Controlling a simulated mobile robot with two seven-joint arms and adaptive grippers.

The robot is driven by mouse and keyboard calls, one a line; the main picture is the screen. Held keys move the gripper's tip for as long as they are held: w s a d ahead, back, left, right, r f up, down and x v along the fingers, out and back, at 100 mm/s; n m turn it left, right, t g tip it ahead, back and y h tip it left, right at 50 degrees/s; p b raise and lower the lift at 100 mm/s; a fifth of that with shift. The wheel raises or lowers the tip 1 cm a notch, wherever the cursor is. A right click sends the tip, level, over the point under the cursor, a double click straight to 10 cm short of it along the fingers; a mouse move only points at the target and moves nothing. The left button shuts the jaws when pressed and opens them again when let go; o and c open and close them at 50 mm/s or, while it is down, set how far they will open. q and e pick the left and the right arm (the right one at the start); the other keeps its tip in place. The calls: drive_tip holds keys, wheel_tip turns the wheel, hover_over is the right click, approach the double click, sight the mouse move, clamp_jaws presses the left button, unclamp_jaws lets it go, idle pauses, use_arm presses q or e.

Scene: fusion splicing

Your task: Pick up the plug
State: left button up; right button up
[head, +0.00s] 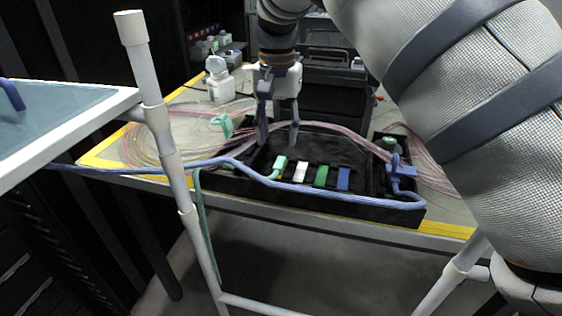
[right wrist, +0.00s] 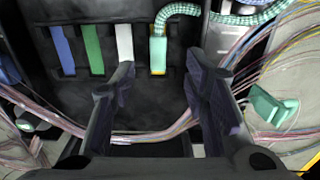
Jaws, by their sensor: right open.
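The likely plug is a mint-green piece (head: 279,166) seated upright in a slot row of the black tray (head: 407,214), at the left end of the row in the head view. In the right wrist view the mint plug (right wrist: 158,50) has a braided mint cable curving off its top. My right gripper (head: 278,138) points down over the tray's back left part, open and empty. In the right wrist view its fingertips (right wrist: 160,84) stand apart, with the plug beyond them and between their lines. My left gripper is not in view.
White, green (head: 321,176) and blue plugs sit beside the mint one. A blue braided cable (head: 330,197) crosses the tray front, with a blue clip (head: 402,171) at right. A mint clip (head: 223,124) and thin fibre loops lie behind. A white pipe frame (head: 165,150) stands in front.

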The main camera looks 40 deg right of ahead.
sight(280, 162)
drive_tip(key=f, duration=0.7)
drive_tip(key=shift+w+d+f, duration=0.1)
drive_tip(key=shift+w+d, duration=0.05)
drive_tip(key=shift+d, duration=0.25)
clamp_jaws()
